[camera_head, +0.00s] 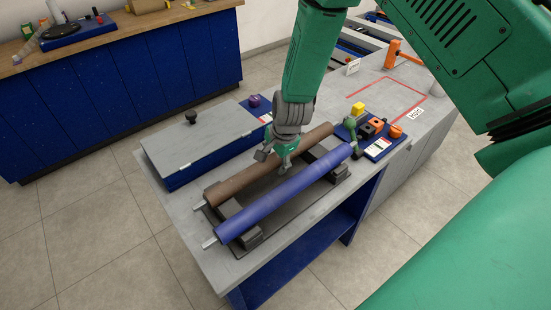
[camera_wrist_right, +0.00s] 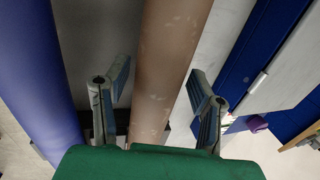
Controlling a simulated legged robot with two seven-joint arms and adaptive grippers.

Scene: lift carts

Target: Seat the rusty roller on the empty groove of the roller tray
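The rusty roller (camera_head: 233,186) is brown and lies parallel to and behind the blue roller (camera_head: 266,206). The roller tray (camera_head: 231,209) is dark, with grooved end blocks; the blue roller rests across its front side. The rusty roller appears to lie along the rear side, though its contact with the grooves is partly hidden. My right gripper (camera_head: 277,155) points down over the rusty roller's middle. In the right wrist view, its open fingers (camera_wrist_right: 157,88) straddle the rusty roller (camera_wrist_right: 166,65), with a visible gap on the left side. My left gripper is out of view.
A grey-topped blue case (camera_head: 200,138) sits behind the tray on the grey workbench (camera_head: 185,228). At right, a blue board (camera_head: 384,146) holds small yellow, black and orange parts. A blue cabinet with a wooden top (camera_head: 130,85) stands across the floor.

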